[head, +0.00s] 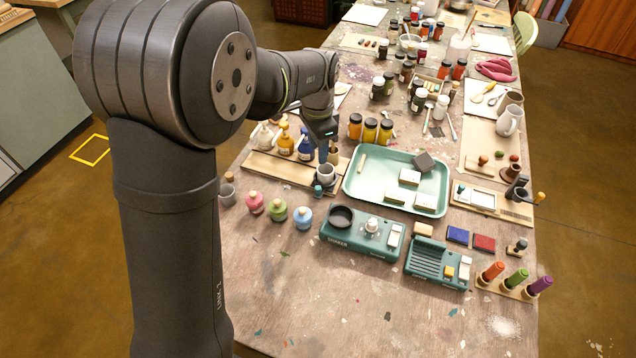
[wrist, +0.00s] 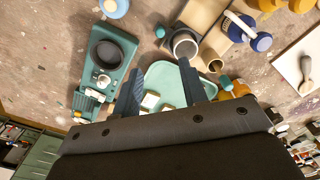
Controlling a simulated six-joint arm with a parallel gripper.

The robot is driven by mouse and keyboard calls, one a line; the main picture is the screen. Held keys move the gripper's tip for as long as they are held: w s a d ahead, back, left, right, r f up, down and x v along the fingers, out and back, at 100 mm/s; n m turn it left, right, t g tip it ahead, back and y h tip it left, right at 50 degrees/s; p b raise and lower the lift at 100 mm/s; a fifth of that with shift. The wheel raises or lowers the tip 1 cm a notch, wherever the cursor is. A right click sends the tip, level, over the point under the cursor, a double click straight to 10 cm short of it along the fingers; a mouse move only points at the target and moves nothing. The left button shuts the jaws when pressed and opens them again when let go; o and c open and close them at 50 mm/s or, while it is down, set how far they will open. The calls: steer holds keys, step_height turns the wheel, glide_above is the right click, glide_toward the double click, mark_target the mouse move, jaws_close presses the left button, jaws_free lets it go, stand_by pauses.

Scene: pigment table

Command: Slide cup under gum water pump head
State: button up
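A grey cup (head: 326,173) stands at the right end of a wooden board, and it also shows in the wrist view (wrist: 184,46). Three pump bottles stand in a row on the board: a blue one (head: 304,148), a yellow one (head: 286,142) and a pale one (head: 264,136). I cannot read which holds gum water. The blue bottle shows with its white pump in the wrist view (wrist: 257,41). My gripper (head: 328,157) is low at the cup's far side. In the wrist view its fingers (wrist: 160,82) are apart with nothing held; the right fingertip appears close to the cup.
A mint tray (head: 357,187) lies to the right. A teal shaker (head: 340,239) and pink, green and blue round jars (head: 277,215) stand in front. Yellow-orange jars (head: 370,130) are behind the tray. The table's front is clear.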

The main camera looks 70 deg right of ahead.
mark_target(318, 187)
step_height(318, 187, down, 14)
steer(key=shift+f, duration=0.1)
stand_by(0.4)
jaws_close()
